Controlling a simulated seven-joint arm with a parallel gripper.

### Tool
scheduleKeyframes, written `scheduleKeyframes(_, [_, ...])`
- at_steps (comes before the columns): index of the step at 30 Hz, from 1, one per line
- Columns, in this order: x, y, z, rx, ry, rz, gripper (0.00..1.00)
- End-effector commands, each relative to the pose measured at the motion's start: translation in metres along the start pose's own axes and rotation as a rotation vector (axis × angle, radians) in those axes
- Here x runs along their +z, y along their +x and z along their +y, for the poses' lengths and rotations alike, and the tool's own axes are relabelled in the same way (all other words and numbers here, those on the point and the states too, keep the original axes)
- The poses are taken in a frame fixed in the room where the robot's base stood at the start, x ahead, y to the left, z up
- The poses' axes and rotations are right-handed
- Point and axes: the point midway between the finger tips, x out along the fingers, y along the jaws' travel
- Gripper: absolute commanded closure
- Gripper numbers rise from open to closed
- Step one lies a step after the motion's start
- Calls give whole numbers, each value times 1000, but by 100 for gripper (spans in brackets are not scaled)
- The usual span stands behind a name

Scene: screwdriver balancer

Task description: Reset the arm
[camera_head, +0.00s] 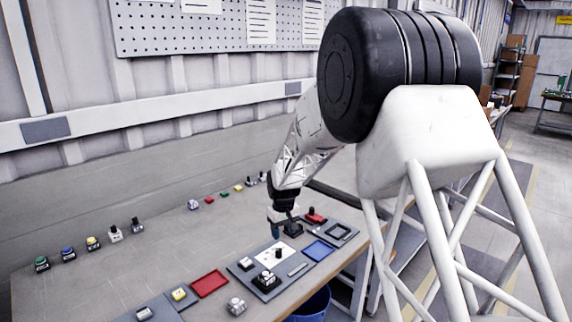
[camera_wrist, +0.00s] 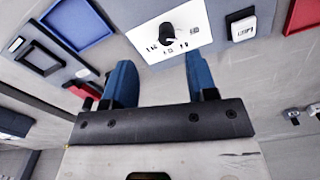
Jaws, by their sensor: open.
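My gripper (camera_head: 275,231) hangs over the right part of the workbench in the head view, fingers pointing down. In the wrist view its two blue fingers (camera_wrist: 160,78) stand apart with nothing between them, so it is open and empty. A white panel with a black knob (camera_wrist: 168,32) lies beyond the fingertips. The same white panel (camera_head: 264,255) shows just below and in front of my gripper in the head view. I cannot make out a screwdriver in either view.
A blue tray (camera_head: 319,250), a red tray (camera_head: 210,283) and a black square frame (camera_head: 340,231) lie around the panel. A red part (camera_head: 315,216) sits close beside my gripper. Several small switches line the bench's back. The bench's left middle is clear.

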Motion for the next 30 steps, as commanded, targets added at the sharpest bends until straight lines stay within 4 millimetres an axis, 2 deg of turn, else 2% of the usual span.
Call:
scheduleKeyframes(6, [44,-48,7,7,49,22,48])
scheduleKeyframes(15, [116,-106,11,17,122,51,48])
scheduleKeyframes(21, [167,-138,10,23,171,70,48])
scheduleKeyframes(30, [245,-176,3,32,244,98,48])
